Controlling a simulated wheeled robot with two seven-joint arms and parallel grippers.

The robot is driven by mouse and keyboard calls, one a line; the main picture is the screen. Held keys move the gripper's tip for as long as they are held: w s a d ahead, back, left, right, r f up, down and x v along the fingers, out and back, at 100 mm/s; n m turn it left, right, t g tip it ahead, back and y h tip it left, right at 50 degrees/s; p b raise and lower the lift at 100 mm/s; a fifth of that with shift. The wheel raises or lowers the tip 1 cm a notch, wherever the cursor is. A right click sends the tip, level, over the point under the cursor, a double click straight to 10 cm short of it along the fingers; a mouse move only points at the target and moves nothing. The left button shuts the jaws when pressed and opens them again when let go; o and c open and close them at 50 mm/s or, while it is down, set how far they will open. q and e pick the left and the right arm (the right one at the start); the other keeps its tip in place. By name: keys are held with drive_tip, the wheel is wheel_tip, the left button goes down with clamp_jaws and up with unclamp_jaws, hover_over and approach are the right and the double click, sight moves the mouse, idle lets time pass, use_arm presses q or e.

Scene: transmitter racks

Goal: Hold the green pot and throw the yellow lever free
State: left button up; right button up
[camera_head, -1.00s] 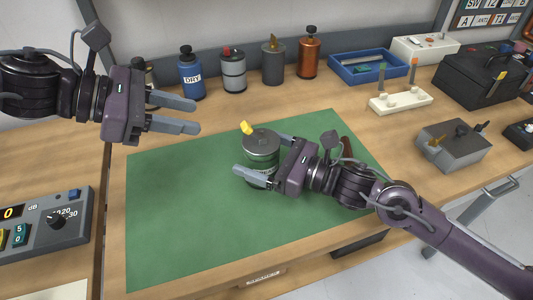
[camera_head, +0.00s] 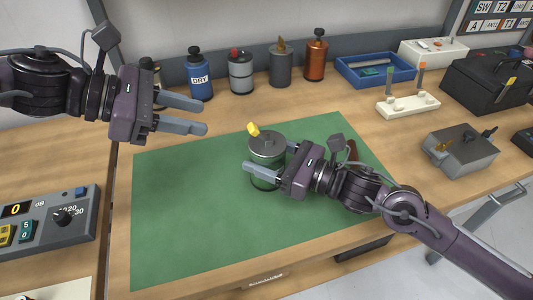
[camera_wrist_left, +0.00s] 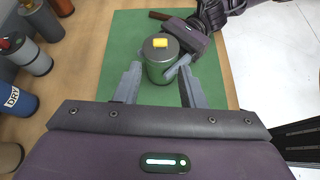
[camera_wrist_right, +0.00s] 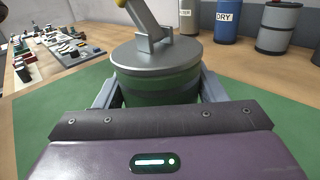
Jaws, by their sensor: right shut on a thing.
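The green pot (camera_head: 267,149) stands upright on the green mat, with a grey metal lid and a dark green body. The yellow lever (camera_head: 253,130) sticks up from its lid. In the right wrist view the pot (camera_wrist_right: 155,82) fills the space between the fingers, and the grey lever arm (camera_wrist_right: 150,20) tilts up to the left. My right gripper (camera_head: 268,160) is shut on the pot's body from the right. My left gripper (camera_head: 206,116) is open and empty, up and left of the pot. The left wrist view shows the yellow lever tip (camera_wrist_left: 165,43) beyond its fingers.
The green mat (camera_head: 190,200) is clear left of the pot. Several bottles and canisters, including a blue DRY bottle (camera_head: 199,76), line the back. A blue tray (camera_head: 374,69) and a grey box (camera_head: 460,149) stand to the right. A dial unit (camera_head: 55,222) is at the left.

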sight(260, 134)
use_arm(q)
drive_tip(key=shift+c, duration=0.2)
drive_tip(key=shift+a, duration=0.15)
drive_tip(key=shift+c, duration=1)
drive_tip(key=shift+n+g+y, duration=0.3)
drive_tip(key=shift+n+y, duration=0.3)
drive_tip(key=a, duration=0.1)
drive_tip(key=s+a+f, duration=0.1)
drive_tip(key=a, duration=0.1)
drive_tip(key=a+f, duration=0.1)
drive_tip(key=shift+s+a+f, duration=0.15)
drive_tip(key=shift+f, duration=0.05)
clamp_jaws()
drive_tip(key=shift+f, duration=0.1)
drive_tip(key=w+d+f, duration=0.1)
drive_tip(key=d, duration=0.4)
drive_tip(key=w+d+f, duration=0.2)
drive_tip(key=d, duration=0.3)
drive_tip(key=shift+w+d, duration=0.25)
drive_tip(key=shift+d, duration=0.15)
